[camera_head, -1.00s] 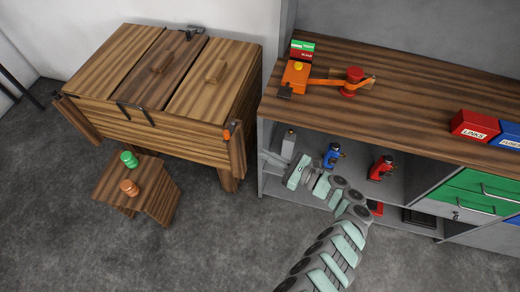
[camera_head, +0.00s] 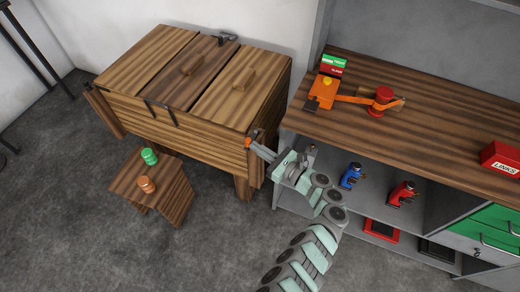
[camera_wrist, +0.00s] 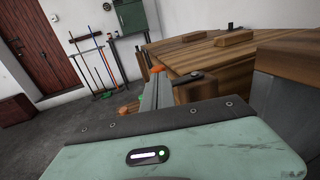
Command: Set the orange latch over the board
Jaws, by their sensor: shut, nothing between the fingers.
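The small orange latch (camera_head: 248,142) is at the front right corner of the wooden chest (camera_head: 190,125). It also shows as an orange tip in the wrist view (camera_wrist: 157,69). A wooden board (camera_head: 256,172) hangs along the chest's right side, just below the latch. My gripper (camera_head: 256,149) is shut and empty, its tips right at the latch; I cannot tell whether they touch it. In the wrist view my fingers (camera_wrist: 158,92) point at the latch beside the chest, and my wrist housing hides much of the chest's lower part.
A low wooden stool (camera_head: 170,190) with a green knob (camera_head: 149,156) and an orange knob (camera_head: 146,185) stands in front. A grey shelf unit (camera_head: 345,215) with a wooden top is close on the right.

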